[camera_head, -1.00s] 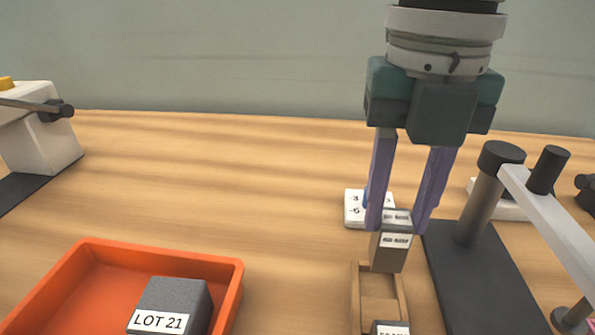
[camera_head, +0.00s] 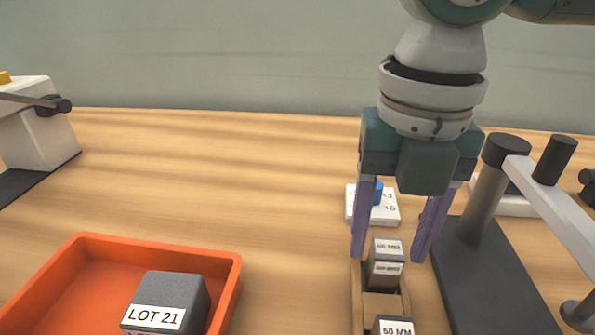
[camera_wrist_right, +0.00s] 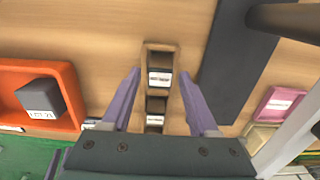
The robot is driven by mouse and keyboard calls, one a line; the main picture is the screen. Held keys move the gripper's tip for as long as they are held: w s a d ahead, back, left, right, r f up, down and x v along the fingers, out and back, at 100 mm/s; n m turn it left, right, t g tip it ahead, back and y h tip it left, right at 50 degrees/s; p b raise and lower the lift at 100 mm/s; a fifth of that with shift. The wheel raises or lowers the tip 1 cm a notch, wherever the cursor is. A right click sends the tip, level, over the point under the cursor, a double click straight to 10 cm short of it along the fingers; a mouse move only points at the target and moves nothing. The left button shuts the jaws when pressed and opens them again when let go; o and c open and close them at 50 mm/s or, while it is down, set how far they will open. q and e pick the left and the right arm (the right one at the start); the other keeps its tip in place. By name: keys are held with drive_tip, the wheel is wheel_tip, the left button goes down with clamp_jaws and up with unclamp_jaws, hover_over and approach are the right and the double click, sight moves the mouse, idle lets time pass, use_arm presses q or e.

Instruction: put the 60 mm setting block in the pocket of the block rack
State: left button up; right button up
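The 60 mm setting block (camera_head: 386,257), grey with white labels, stands upright in the far part of the wooden block rack (camera_head: 356,310). Its lower part is hidden by the rack, so I cannot tell whether it is fully seated. My right gripper (camera_head: 389,256) is open, with its purple fingers on either side of the block and apart from it. In the right wrist view the fingers (camera_wrist_right: 160,98) are also wide apart, with the block (camera_wrist_right: 160,77) between and beyond them. A block labelled 50 MM (camera_head: 394,328) sits in the rack's near part. My left gripper is not in view.
An orange tray (camera_head: 232,270) with a grey LOT 21 block (camera_head: 168,300) is at left. A black-based stand (camera_head: 490,285) with post and arm is close on the right. The table between tray and rack is clear.

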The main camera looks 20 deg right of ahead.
sight(388, 246)
drive_tip(key=shift+o, duration=0.3)
drive_tip(key=shift+r, duration=0.15)
wheel_tip(388, 246, up, 12)
drive_tip(key=p, duration=0.3)
idle(0.4)
